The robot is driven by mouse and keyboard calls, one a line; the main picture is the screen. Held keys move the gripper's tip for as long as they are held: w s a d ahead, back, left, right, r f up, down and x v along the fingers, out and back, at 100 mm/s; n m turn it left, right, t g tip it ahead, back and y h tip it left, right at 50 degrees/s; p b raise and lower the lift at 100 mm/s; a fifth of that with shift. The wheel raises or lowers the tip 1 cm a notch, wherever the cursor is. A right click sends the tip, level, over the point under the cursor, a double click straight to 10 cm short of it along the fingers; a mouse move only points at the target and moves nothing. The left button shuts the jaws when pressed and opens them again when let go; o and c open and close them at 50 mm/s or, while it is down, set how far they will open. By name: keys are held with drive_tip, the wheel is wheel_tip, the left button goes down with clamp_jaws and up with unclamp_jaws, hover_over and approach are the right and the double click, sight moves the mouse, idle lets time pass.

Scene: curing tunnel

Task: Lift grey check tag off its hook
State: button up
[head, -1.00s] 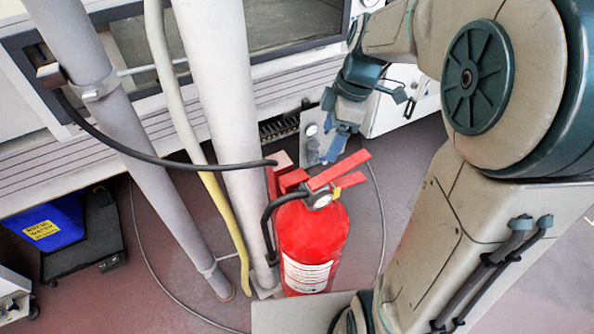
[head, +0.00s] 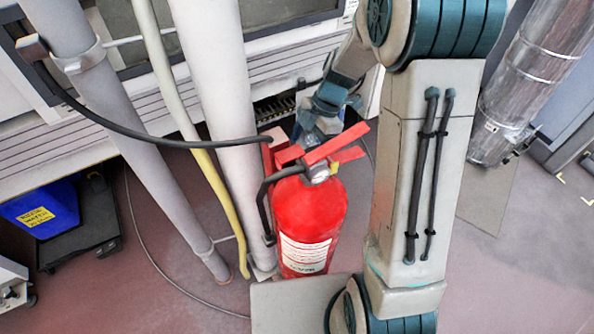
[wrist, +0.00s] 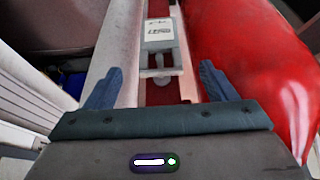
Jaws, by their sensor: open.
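In the wrist view the grey check tag (wrist: 159,46) hangs upright in front of a red strip, with a white printed label on its upper part. My gripper (wrist: 157,82) is open and empty. Its two blue fingers are spread to the left and right of the tag's lower end, and I see no contact. The hook is not clearly seen. In the head view my gripper (head: 318,128) is just behind the red fire extinguisher's (head: 308,222) handle. The tag cannot be made out there.
The extinguisher's red body (wrist: 250,60) is close on the right in the wrist view. A white column (head: 218,110) stands just left of it in the head view, with a yellow hose (head: 180,110) and a black cable (head: 150,155) nearby. A blue bin (head: 45,210) is at left.

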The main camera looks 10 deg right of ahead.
drive_tip(key=shift+p+x, duration=0.8)
drive_tip(key=shift+x, duration=2)
drive_tip(key=shift+a+r, duration=0.1)
drive_tip(key=shift+a, duration=0.05)
drive_tip(key=c, duration=1.3)
drive_tip(key=shift+r, duration=0.15)
